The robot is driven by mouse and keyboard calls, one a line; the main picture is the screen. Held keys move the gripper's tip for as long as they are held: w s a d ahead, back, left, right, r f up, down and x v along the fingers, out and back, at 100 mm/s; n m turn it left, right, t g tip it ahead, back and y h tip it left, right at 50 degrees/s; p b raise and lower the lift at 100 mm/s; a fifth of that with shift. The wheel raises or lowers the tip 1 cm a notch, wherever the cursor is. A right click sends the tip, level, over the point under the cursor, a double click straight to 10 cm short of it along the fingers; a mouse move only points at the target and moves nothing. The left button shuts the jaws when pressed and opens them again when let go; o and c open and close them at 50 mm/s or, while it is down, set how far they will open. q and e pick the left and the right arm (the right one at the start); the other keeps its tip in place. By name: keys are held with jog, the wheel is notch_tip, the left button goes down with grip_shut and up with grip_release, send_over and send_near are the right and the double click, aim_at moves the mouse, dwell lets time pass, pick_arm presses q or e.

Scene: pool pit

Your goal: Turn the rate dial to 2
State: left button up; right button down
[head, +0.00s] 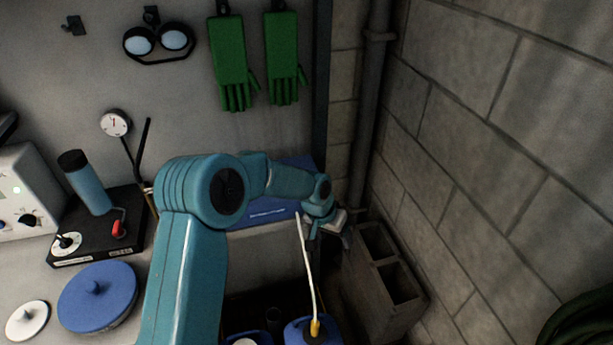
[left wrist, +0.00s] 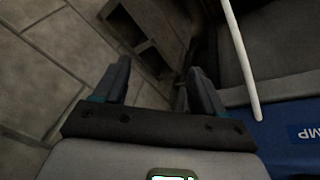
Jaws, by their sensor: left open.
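A round white dial with a dark pointer knob (head: 66,243) sits on the front left of a black base (head: 88,258) in the head view. It may be the rate dial; its numbers and setting are too small to read. My left gripper (head: 328,226) is far to the right of it, near the wall corner. The left wrist view shows its two fingers (left wrist: 158,72) apart with nothing between them. My right gripper is in neither view.
A blue cylinder (head: 88,190) and a red lever (head: 118,229) stand on the black base. A white box with a dark knob (head: 31,220) is at far left. A blue lid (head: 97,296) lies in front. Concrete blocks (head: 385,285) and a white tube (head: 307,265) are near my left gripper.

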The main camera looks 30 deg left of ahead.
pick_arm(q)
jog(key=w+a+r+y, duration=0.1)
jog(key=a+r, duration=0.4)
jog(key=r, duration=0.3)
jog(key=a+r+n+t+y, duration=0.1)
jog(key=a+r, duration=0.3)
jog(key=r, duration=0.3)
jog(key=w+a+r+y, duration=0.1)
jog(key=a+r, duration=0.4)
jog(key=r, duration=0.3)
jog(key=x, duration=0.5)
jog(key=p+x, duration=0.1)
jog(key=x, duration=0.9)
jog(key=shift+w+d+f, duration=0.15)
jog(key=shift+d+f, duration=0.15)
jog(key=shift+a+f, duration=0.1)
jog(key=shift+f, duration=0.05)
jog(key=c, duration=1.1)
